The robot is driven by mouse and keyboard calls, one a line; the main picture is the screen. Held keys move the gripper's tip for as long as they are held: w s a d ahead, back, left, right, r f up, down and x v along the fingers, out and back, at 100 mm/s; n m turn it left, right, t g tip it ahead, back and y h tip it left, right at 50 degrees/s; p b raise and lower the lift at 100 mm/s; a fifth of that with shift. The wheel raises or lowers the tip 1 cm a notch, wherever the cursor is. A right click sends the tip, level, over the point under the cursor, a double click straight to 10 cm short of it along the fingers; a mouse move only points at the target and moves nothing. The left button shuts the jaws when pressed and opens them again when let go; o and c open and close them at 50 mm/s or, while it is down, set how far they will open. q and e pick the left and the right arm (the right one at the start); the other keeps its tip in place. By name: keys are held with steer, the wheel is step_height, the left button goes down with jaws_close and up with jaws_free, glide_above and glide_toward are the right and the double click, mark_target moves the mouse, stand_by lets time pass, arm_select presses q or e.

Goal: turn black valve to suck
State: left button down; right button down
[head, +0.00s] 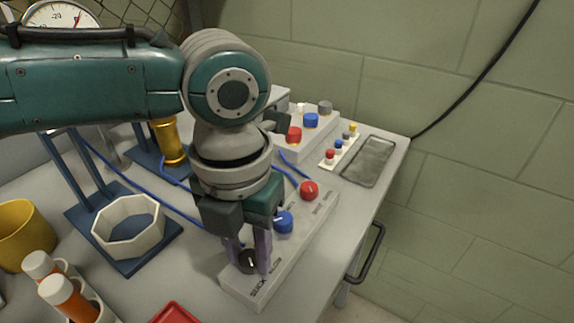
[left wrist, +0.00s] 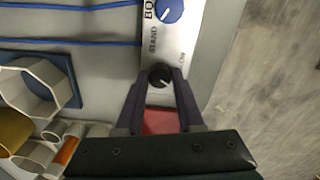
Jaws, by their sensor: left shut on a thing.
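The black valve (head: 248,262) is a round knob with a pale pointer line at the near end of a grey valve panel (head: 305,243). The word SUCK is printed on the panel beside it in the head view. My left gripper (head: 250,262) points down at the panel with its fingers on either side of the black valve, shut on it. In the left wrist view the black valve (left wrist: 160,76) sits between the tips of the left gripper (left wrist: 160,80). A blue knob (head: 284,222) and a red knob (head: 309,190) stand farther along the panel. My right gripper is not in view.
A white octagonal ring (head: 128,228) on a blue stand, a yellow cup (head: 24,236) and orange-filled tubes (head: 68,298) stand to the left. A red tray (head: 178,313) lies at the front. A second knob block (head: 305,135) and a grey dish (head: 369,162) are behind.

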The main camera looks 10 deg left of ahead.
mark_target(250, 257)
arm_select(q)
steer(key=shift+m, duration=1.1)
steer(key=c, duration=0.5)
jaws_free()
step_height(250, 257, up, 10)
steer(key=shift+p, duration=0.35)
